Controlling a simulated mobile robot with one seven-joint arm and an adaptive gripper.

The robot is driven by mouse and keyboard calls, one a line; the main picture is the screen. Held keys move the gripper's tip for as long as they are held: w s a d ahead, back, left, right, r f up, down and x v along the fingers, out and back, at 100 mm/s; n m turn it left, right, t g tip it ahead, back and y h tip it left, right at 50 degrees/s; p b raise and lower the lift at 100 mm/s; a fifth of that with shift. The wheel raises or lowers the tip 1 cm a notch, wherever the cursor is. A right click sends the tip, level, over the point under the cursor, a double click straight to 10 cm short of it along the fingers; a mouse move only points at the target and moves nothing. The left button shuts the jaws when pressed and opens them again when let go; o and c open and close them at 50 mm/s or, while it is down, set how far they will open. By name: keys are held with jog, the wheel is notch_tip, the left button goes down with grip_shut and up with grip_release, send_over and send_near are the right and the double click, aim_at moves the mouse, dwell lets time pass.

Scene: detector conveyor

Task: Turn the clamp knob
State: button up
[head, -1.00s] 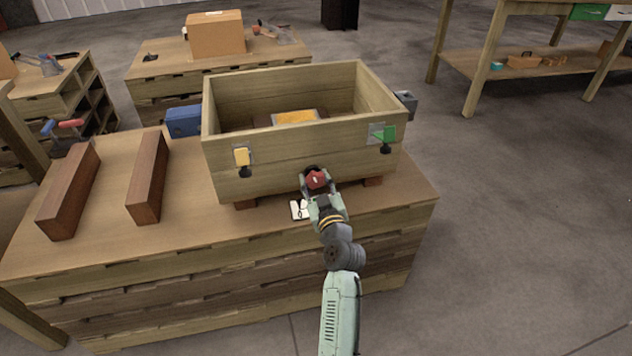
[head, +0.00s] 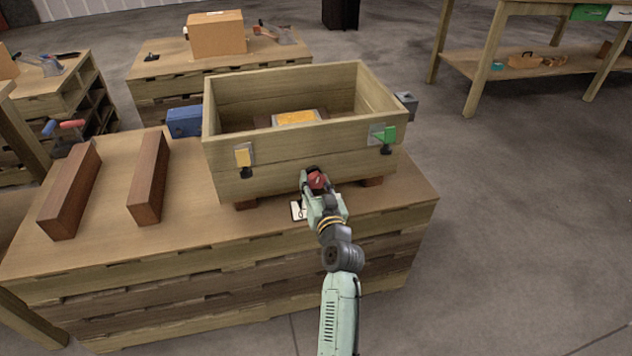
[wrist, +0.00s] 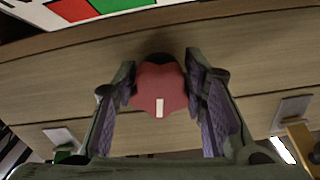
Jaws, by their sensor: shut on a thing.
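The clamp knob (wrist: 160,86) is red and lobed, with a white mark, and sits low on the front wall of the wooden box (head: 285,180). In the head view the knob (head: 317,180) is partly covered by my gripper. My gripper (wrist: 160,90) is shut on the knob, with one finger pad at each side. In the wrist view the white mark points straight down the picture. In the head view my gripper (head: 316,178) reaches the box front from below.
A yellow tab (head: 243,156) and a green tab (head: 387,135) sit on the box front. A white card (head: 298,211) lies on the bench under my gripper. Two brown beams (head: 149,178) lie at left. A blue block (head: 184,121) is left of the box.

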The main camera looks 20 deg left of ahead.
jog(key=m+p, duration=0.1)
jog(key=m, duration=0.2)
jog(key=m+p, duration=0.1)
jog(key=m, duration=0.2)
jog(key=shift+s+a+r+m, duration=0.1)
jog(key=shift+a+r+m, duration=0.05)
jog(key=shift+m, duration=0.15)
jog(key=m+p, duration=0.2)
jog(key=m, duration=0.3)
jog(key=shift+a, duration=0.1)
dwell(0.3)
jog(key=o, duration=1.2)
jog(key=shift+s, duration=0.1)
jog(key=v, duration=0.7)
jog(key=shift+s, duration=0.15)
